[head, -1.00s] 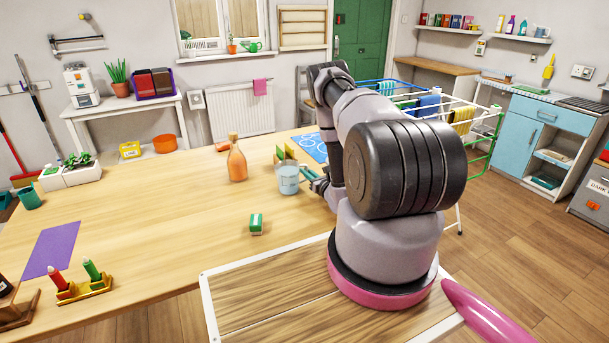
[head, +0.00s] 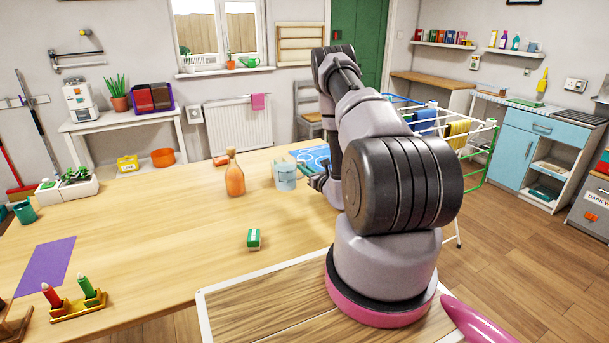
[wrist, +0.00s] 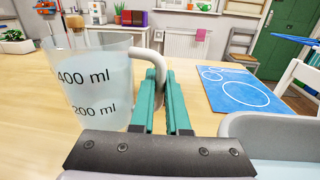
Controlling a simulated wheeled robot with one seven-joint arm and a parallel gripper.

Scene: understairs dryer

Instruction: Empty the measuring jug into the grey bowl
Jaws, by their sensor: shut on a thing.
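The clear measuring jug (wrist: 100,85) stands upright at the left of the wrist view, with 200 ml and 400 ml marks and pale bluish liquid inside. My gripper (wrist: 163,75) has its teal fingers shut on the jug's pale handle. The jug (head: 284,177) is small in the head view, left of my arm, and appears raised above the table. A pale grey, round-rimmed vessel (wrist: 270,128), seemingly the grey bowl, shows partly at the lower right of the wrist view, to the right of my fingers. In the head view my arm probably hides it.
An orange bottle (head: 234,178) stands left of the jug on the wooden table (head: 160,235). A blue mat with white circles (wrist: 235,90) lies beyond my fingers. The left middle of the table is mostly clear.

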